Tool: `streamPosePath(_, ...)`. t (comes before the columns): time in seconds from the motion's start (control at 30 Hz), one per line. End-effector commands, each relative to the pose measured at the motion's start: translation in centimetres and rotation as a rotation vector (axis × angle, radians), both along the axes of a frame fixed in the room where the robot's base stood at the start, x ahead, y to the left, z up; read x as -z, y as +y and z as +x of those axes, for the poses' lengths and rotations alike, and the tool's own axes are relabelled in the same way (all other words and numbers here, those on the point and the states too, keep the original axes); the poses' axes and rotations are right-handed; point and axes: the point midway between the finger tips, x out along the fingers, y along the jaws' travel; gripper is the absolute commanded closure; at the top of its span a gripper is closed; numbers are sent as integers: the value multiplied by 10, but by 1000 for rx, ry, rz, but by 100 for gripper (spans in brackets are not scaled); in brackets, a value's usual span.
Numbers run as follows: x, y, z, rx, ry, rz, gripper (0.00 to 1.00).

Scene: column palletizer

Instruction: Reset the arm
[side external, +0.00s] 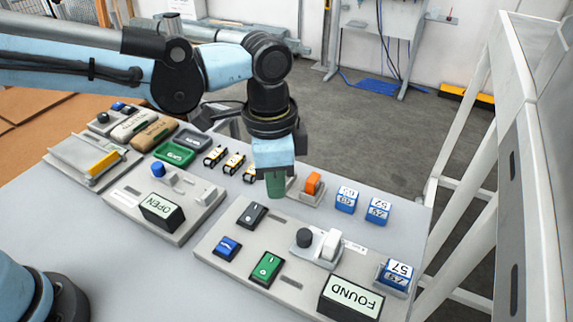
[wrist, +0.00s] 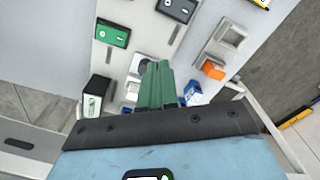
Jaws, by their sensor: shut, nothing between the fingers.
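My gripper (side external: 275,184) is above the far part of the table, pointing down, with its green fingers together and empty. The same green fingers show in the wrist view (wrist: 158,84), shut side by side. In the side view the gripper hangs left of an orange block (side external: 313,183) and beyond a grey panel of switches (side external: 225,243). Its height above the table is hard to tell. The orange block also shows in the wrist view (wrist: 213,70), right of the fingers.
A panel with an OPEN display (side external: 162,210) and a FOUND display (side external: 351,298) stand on the table. Blue-and-white blocks (side external: 347,199) sit right of the gripper. A white frame (side external: 470,150) rises at the right.

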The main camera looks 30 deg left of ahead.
Motion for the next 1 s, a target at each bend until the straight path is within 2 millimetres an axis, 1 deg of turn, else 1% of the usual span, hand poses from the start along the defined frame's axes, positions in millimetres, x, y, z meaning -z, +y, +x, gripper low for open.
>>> streamPosePath(0.03, -5, 15, 1, -45, -18, -12, 100)
streamPosePath(0.17, -19, 57, 4, -191, -89, -63, 100)
streamPosePath(0.2, -23, 70, 3, -238, -113, -79, 100)
streamPosePath(0.27, -27, 90, 1, -309, -149, -101, 100)
streamPosePath(0.3, -29, 102, 0, -358, -174, -117, 100)
streamPosePath(0.43, -33, 142, -9, -509, -256, -165, 100)
streamPosePath(0.6, -32, 189, -25, -703, -367, -223, 100)
streamPosePath(0.7, -27, 211, -35, -801, -428, -253, 100)
streamPosePath(0.8, -23, 227, -42, -877, -477, -276, 100)
streamPosePath(0.9, -20, 237, -47, -927, -512, -292, 100)
streamPosePath(1.0, -18, 241, -50, -950, -529, -299, 100)
